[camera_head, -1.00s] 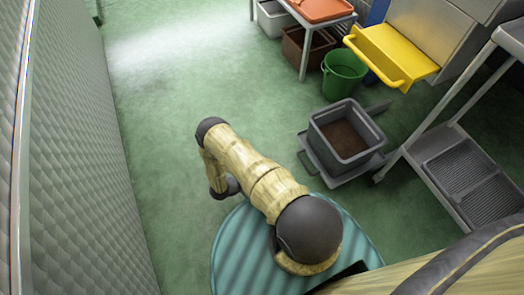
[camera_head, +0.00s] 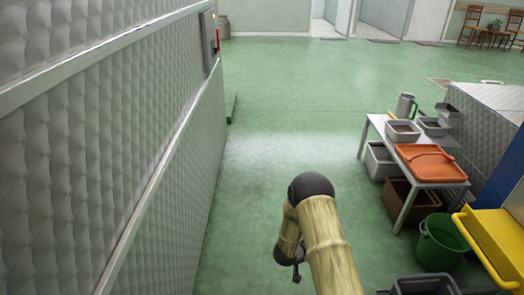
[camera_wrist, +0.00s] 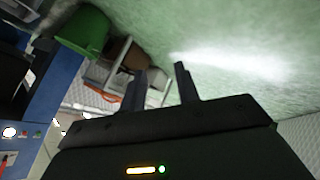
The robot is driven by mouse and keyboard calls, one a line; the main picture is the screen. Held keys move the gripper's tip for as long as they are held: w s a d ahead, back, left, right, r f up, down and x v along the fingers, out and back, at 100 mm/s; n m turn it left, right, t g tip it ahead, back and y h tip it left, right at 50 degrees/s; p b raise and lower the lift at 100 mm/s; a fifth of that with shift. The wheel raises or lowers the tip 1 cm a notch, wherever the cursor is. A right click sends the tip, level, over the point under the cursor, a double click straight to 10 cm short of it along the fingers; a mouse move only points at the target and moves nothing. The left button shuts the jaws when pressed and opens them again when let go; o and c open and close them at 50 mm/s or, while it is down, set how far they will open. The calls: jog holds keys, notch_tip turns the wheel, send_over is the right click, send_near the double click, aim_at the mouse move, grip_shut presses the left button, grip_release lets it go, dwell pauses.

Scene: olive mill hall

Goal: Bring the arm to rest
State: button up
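My gripper (camera_wrist: 160,72) shows in the wrist view with its two dark fingers apart and nothing between them. It is open and empty. In the head view my arm rises from the bottom edge, with a bent dark joint at its top and the wrist hanging down on the left. The gripper's fingers are not clear there. The arm is over open green floor (camera_head: 285,145), apart from the wall and the table.
A quilted metal wall (camera_head: 120,140) runs along the left. At the right stand a white table (camera_head: 375,122) with grey bins and an orange lid (camera_head: 430,165), a green bucket (camera_head: 440,242) and a yellow tray (camera_head: 495,240). The floor ahead is clear.

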jog(key=s+a+r+y+p, duration=0.1)
jog(key=a+r+y+p, duration=0.15)
jog(key=r, duration=0.85)
jog(key=s+a+r+y+p, duration=0.1)
jog(key=a+r+y, duration=0.25)
jog(key=r, duration=0.85)
jog(key=s+d+r+n+g+y+p, duration=0.1)
jog(key=s+r+g+p, duration=0.15)
jog(key=s+r, duration=0.7)
jog(key=s+d+r+g+y+p, duration=0.1)
jog(key=s+r+p, duration=0.2)
jog(key=s+r, duration=0.65)
jog(key=w+p+v, duration=0.2)
jog(key=p+v, duration=1.5)
jog(key=p, duration=0.1)
jog(key=w+a+r+p+v, duration=0.1)
jog(key=w+p+v, duration=0.1)
jog(key=p+v, duration=1.5)
jog(key=shift+p, duration=0.7)
jog(key=shift+w+a, duration=0.1)
jog(key=shift+w, duration=0.05)
